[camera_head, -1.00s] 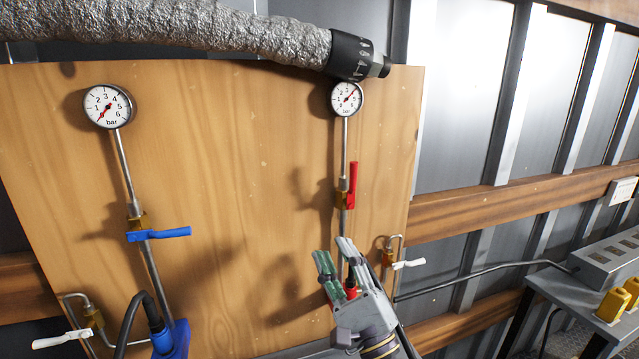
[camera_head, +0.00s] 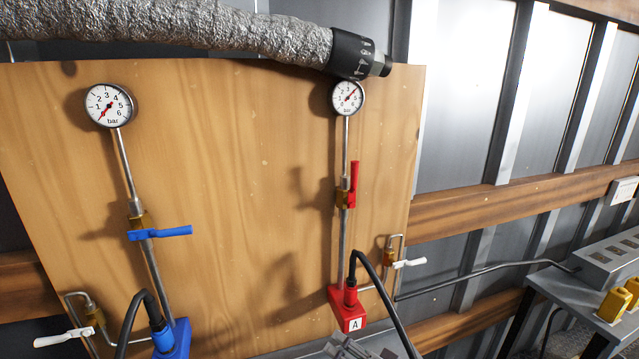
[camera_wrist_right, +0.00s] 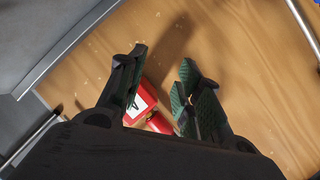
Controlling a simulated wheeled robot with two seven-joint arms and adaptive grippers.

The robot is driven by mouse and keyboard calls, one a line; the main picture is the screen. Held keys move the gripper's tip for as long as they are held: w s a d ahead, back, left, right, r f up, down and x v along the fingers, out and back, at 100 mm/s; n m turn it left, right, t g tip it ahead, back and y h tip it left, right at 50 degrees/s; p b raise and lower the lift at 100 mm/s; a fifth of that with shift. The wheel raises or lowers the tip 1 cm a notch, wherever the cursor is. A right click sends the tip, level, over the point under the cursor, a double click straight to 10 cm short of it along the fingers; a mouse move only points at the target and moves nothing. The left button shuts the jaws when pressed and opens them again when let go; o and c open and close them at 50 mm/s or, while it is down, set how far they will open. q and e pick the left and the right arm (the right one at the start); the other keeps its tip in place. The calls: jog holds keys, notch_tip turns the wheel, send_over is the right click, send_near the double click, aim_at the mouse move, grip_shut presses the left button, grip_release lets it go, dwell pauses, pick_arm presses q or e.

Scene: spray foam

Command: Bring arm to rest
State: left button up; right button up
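My right gripper (camera_wrist_right: 162,75) is open in the right wrist view, its two green-padded fingers apart with nothing gripped. Past the fingers the red box (camera_wrist_right: 145,98) shows, partly hidden by them. My left gripper is not in view.
A wooden board carries a left gauge (camera_head: 109,106), needle low, and a right gauge (camera_head: 348,98), needle up right. A silver hose (camera_head: 180,27) crosses the top. White-handled taps (camera_head: 409,264) sit low on both sides. A grey table (camera_head: 590,290) with yellow items stands right.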

jog(key=s+d+f+n+g+h, duration=0.1)
jog(key=d+f, duration=0.1)
jog(key=f, duration=0.1)
jog(key=s+d+f+n+g+h, duration=0.1)
jog(key=s+d+f+h, duration=0.1)
jog(key=d+f, duration=0.1)
jog(key=s+d+f+n+g+h, duration=0.1)
jog(key=s+d+f+g, duration=0.1)
jog(key=f, duration=0.2)
jog(key=shift+s+d+f+n, duration=0.1)
jog(key=shift+s+d+n, duration=0.1)
jog(key=shift+d+n, duration=0.2)
jog(key=s+d+f+n+g+h, duration=0.35)
jog(key=s+d+f, duration=0.25)
jog(key=s+d, duration=0.3)
notch_tip(320, 180, down, 33)
jog(key=s+g, duration=0.2)
jog(key=s+d+f, duration=0.2)
jog(key=s+f, duration=0.8)
jog(key=s, duration=0.1)
jog(key=s+d+f+g+h, duration=0.1)
jog(key=s+d+f, duration=0.1)
jog(key=s+f, duration=0.8)
jog(key=shift+s+d, duration=0.15)
jog(key=shift+s, duration=0.65)
